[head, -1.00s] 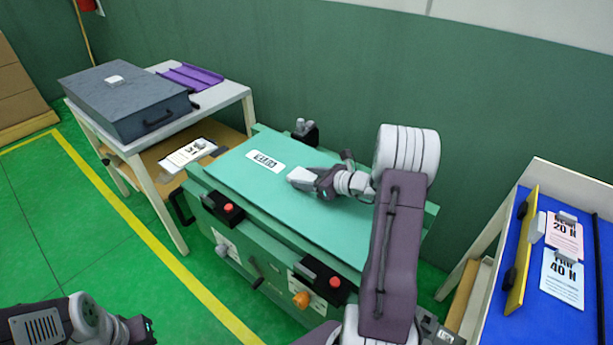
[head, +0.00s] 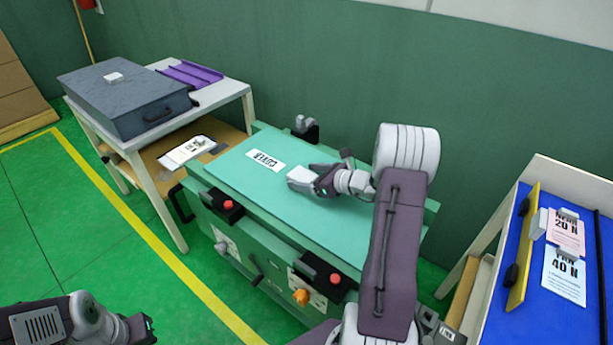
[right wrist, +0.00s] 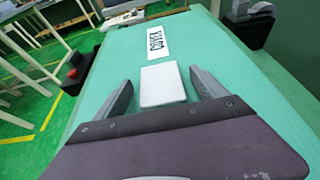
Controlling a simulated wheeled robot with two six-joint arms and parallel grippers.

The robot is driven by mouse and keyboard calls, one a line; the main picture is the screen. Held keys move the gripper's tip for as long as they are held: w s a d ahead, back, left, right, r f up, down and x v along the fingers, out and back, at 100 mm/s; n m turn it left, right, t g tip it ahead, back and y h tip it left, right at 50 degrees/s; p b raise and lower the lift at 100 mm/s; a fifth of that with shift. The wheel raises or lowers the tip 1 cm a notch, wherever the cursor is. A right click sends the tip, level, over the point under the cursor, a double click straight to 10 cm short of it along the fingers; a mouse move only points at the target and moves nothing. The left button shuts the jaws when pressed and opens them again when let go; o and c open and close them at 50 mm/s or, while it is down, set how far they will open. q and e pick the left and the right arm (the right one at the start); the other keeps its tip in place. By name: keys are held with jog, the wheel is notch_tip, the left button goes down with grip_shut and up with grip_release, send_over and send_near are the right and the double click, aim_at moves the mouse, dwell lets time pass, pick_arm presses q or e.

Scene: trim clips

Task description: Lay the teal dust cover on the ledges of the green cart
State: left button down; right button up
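The teal dust cover (head: 240,171), a flat panel with a white COVER label (head: 264,160), lies lengthwise over the top of the green cart (head: 262,247). It looks level; whether its edges touch the ledges is hard to tell. A white block (right wrist: 163,85) stands on the cover. My right gripper (head: 305,180) is low over the cover's middle. In the right wrist view its fingers (right wrist: 162,88) are apart, one on each side of the block, with narrow gaps visible. My left gripper (head: 142,328) is at the lower left, away from the cart; its opening is unclear.
Black clips with red buttons (head: 228,204) (head: 335,279) line the cart's near side; another clip (head: 304,128) stands at the far side. A white table (head: 237,88) with a grey case (head: 125,98) and purple tray is left. A blue-topped bench (head: 555,300) is right.

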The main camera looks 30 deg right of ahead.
jog(key=shift+s+d, duration=0.1)
jog(key=p+v, duration=0.2)
jog(key=v, duration=0.6)
jog(key=shift+s+d+r, duration=0.15)
jog(key=shift+s+r, duration=0.1)
jog(key=shift+s, duration=0.1)
